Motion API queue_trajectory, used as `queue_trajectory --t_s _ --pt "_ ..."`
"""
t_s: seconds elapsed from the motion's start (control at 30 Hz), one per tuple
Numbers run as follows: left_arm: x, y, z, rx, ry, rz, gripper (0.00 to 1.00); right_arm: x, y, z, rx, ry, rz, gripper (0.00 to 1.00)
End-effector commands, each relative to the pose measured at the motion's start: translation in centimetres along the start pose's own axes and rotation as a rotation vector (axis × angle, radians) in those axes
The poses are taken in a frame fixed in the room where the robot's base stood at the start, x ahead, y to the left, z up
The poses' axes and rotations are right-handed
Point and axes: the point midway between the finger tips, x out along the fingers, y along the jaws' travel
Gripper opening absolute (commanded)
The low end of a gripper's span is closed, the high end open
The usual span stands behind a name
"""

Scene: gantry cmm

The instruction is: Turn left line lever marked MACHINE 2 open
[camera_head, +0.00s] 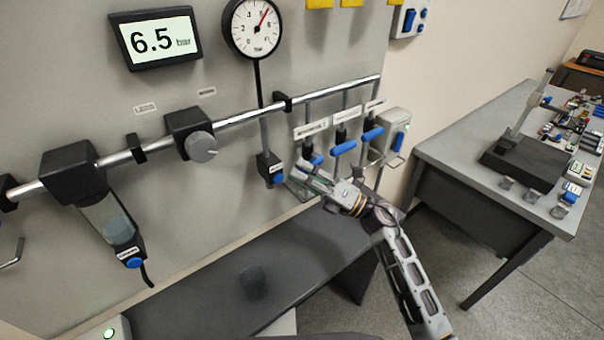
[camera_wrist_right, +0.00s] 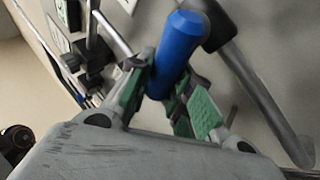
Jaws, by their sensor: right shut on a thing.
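Three lever valves with blue handles hang side by side from the pipe on the wall panel, each with a white label plate above. The label writing is too small to read. My right gripper (camera_head: 312,176) is at the leftmost of the three, whose blue handle (camera_head: 317,159) shows just above the fingers. In the right wrist view the gripper's green-padded fingers (camera_wrist_right: 165,98) are closed around the blue handle (camera_wrist_right: 177,48), whose end sticks out beyond them. The middle handle (camera_head: 344,147) and the right handle (camera_head: 372,134) are free. My left gripper is not in view.
A display (camera_head: 157,38) reads 6.5 bar, beside a round gauge (camera_head: 252,27). A black coupling (camera_head: 269,166) with a blue end hangs just left of my gripper. A dark shelf (camera_head: 255,270) lies below, and a grey workbench (camera_head: 470,138) stands to the right.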

Motion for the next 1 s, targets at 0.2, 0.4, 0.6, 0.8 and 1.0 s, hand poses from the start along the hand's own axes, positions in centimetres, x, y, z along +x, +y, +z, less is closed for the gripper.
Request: queue_trajectory --t_s 0.2,0.4,0.6,0.8,1.0 --pt "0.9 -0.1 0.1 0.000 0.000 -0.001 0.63 -0.5 -0.7 -0.2 -0.092 0.068 -0.036 0.00" --pt "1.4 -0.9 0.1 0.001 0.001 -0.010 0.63 -0.8 -1.1 -0.1 -0.167 0.121 -0.065 0.00" --pt "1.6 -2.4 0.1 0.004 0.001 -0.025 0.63 -0.9 -1.4 -0.1 -0.224 0.161 -0.086 0.00" --pt "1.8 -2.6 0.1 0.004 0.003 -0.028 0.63 -1.1 -1.6 -0.1 -0.252 0.182 -0.097 0.00" --pt "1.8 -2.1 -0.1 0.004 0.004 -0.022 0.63 -1.1 -1.6 -0.1 -0.259 0.187 -0.100 0.00"
